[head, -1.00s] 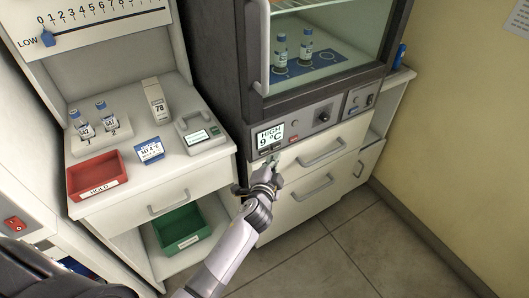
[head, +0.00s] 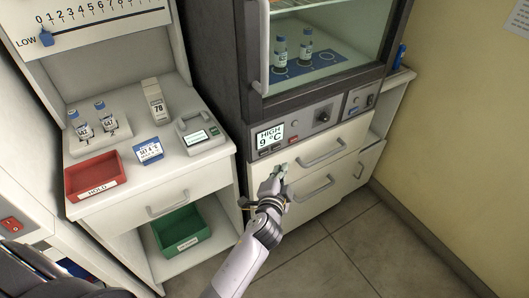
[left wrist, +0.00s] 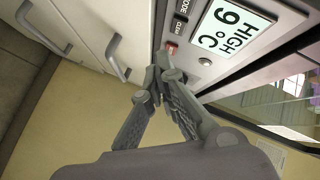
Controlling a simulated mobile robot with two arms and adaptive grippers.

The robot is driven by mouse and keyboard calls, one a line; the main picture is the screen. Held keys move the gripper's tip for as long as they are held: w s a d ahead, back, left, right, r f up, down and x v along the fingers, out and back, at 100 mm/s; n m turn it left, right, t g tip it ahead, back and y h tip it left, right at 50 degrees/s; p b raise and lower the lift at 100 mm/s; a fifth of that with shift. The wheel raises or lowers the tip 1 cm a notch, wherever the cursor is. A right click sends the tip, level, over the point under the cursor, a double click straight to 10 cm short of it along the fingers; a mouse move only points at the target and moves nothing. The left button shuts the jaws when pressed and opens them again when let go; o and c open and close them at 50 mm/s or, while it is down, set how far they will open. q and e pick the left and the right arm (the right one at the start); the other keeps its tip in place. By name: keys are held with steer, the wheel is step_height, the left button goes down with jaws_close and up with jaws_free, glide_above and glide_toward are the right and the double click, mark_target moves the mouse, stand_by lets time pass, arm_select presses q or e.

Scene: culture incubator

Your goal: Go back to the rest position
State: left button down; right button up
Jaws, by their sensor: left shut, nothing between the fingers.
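My left gripper (head: 280,170) is in front of the incubator's drawer front, just below its control panel (head: 300,130). In the left wrist view its fingers (left wrist: 160,75) are together with nothing between them. The panel display (head: 270,136) reads HIGH 9 °C, and it also shows large in the left wrist view (left wrist: 232,28). A red button (left wrist: 171,47) lies just beyond the fingertips in that view; I cannot tell whether they touch it. My right gripper is not in view.
The incubator (head: 250,90) holds two vials behind glass. On the left bench stand a vial rack (head: 98,137), a red HOLD tray (head: 95,193), a blue card (head: 149,151) and a grey device (head: 203,136). A green bin (head: 180,231) is below. The floor (head: 345,240) is clear at right.

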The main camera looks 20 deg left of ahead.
arm_select(q)
steer(key=s+f+n+g+h, duration=0.1)
steer(key=s+f+g, duration=0.1)
steer(key=s+f, duration=0.6)
steer(key=s+f+n+g+h, duration=0.1)
steer(key=s+f+g, duration=0.25)
steer(key=f, duration=0.95)
steer(key=s+f+g, duration=0.2)
steer(key=s+f, duration=0.4)
steer(key=f, duration=0.4)
steer(key=s+a+f+n+g, duration=0.2)
steer(key=s+f, duration=0.3)
steer(key=s, duration=0.5)
steer(key=s+a+f+n+g, duration=0.1)
steer(key=s+f, duration=0.4)
steer(key=s, duration=0.6)
steer(key=s+a+f+n+g, duration=0.2)
steer(key=s+a+f, duration=0.3)
steer(key=s, duration=0.6)
steer(key=shift+a+n+g, duration=0.15)
steer(key=shift+n+g, duration=0.15)
steer(key=shift+g, duration=0.55)
steer(key=shift+s+f, duration=0.1)
steer(key=shift+s, duration=0.05)
